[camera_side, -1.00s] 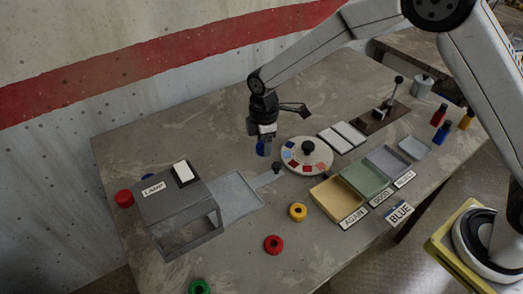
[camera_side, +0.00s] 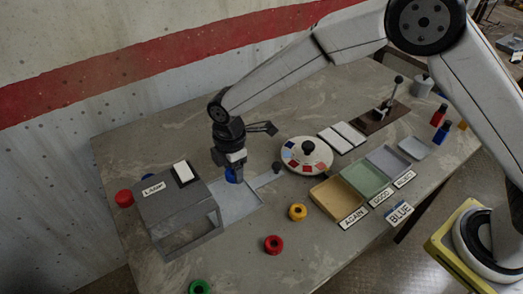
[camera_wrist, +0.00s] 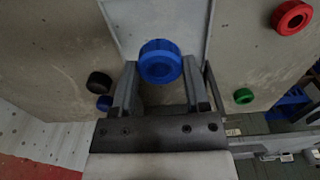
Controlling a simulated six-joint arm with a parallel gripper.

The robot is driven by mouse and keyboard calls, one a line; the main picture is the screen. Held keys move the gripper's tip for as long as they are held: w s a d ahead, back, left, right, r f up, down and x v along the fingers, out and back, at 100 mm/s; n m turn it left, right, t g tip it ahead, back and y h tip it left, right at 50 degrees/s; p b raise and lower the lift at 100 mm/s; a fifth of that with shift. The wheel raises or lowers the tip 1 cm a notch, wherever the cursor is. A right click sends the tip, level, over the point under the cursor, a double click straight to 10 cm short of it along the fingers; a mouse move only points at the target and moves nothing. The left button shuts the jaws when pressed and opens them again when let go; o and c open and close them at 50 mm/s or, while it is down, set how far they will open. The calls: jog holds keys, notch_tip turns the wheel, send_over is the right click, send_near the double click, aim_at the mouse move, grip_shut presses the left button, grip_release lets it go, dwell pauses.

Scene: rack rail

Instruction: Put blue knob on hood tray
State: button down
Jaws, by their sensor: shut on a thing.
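The blue knob (camera_side: 231,176) is gripped in my gripper (camera_side: 232,168), which points down at the back edge of the hood tray. In the wrist view the ribbed blue knob (camera_wrist: 160,58) sits between the two finger tips of my gripper (camera_wrist: 160,75). The hood tray (camera_side: 240,203) is a flat light grey plate reaching out of the grey hood (camera_side: 180,210) on the table. It also shows behind the knob in the wrist view (camera_wrist: 150,18). I cannot tell whether the knob touches the tray or hangs above it.
The hood stands close left of my gripper. A round swatch wheel (camera_side: 306,155) and a small dark post (camera_side: 277,168) are to the right. Yellow (camera_side: 298,212), red (camera_side: 273,244) and green (camera_side: 199,287) knobs lie in front. Labelled bins (camera_side: 338,199) stand further right.

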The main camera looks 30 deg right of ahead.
aim_at(236, 194)
jog(key=shift+f, duration=2.95)
jog(key=shift+f, duration=0.25)
grip_release()
jog(key=shift+r, duration=0.15)
jog(key=shift+r, duration=3.9)
